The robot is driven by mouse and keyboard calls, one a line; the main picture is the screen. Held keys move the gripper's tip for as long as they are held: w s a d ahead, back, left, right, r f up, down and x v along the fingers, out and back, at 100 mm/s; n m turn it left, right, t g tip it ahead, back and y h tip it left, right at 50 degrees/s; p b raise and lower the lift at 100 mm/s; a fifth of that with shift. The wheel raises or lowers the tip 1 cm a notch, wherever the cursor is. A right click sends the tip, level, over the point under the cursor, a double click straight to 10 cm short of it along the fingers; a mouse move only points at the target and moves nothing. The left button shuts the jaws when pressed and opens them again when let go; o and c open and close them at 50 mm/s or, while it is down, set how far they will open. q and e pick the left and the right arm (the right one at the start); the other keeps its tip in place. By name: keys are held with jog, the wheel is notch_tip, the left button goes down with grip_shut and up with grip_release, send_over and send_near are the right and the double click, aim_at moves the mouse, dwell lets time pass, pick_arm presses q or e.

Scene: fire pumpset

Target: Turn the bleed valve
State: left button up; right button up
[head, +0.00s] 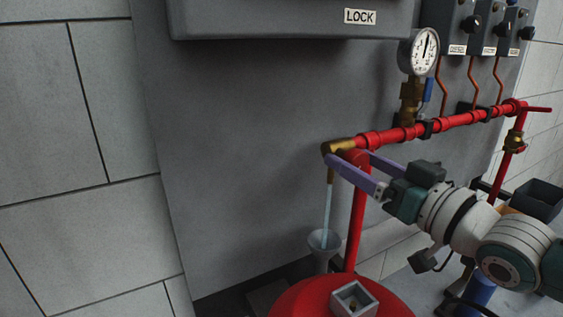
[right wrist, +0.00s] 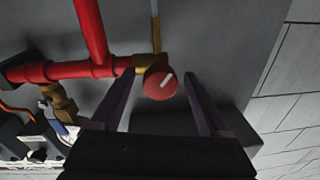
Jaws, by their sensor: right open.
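The bleed valve's round red knob (right wrist: 160,83) with a white mark sits on a brass fitting (right wrist: 149,63) at the end of the red pipe. The brass fitting also shows in the head view (head: 334,147). My right gripper (head: 353,158) is open, its purple fingers pointing at the fitting. In the right wrist view the knob appears between the fingertips, with a gap on each side; I cannot tell how deep it sits between them. A pale blue stream (head: 327,205) runs from the fitting into a grey funnel (head: 318,242). My left gripper is not in view.
A pressure gauge (head: 424,50) stands above the red pipe (head: 450,122). A grey cabinet marked LOCK (head: 290,18) overhangs the wall panel. A red round body (head: 300,300) is below my right arm. Switch boxes (head: 460,25) are at upper right.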

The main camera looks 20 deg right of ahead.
jog(key=s+d, duration=0.1)
jog(key=s, duration=0.8)
jog(key=shift+s+d+f, duration=0.15)
jog(key=shift+s+f, duration=0.05)
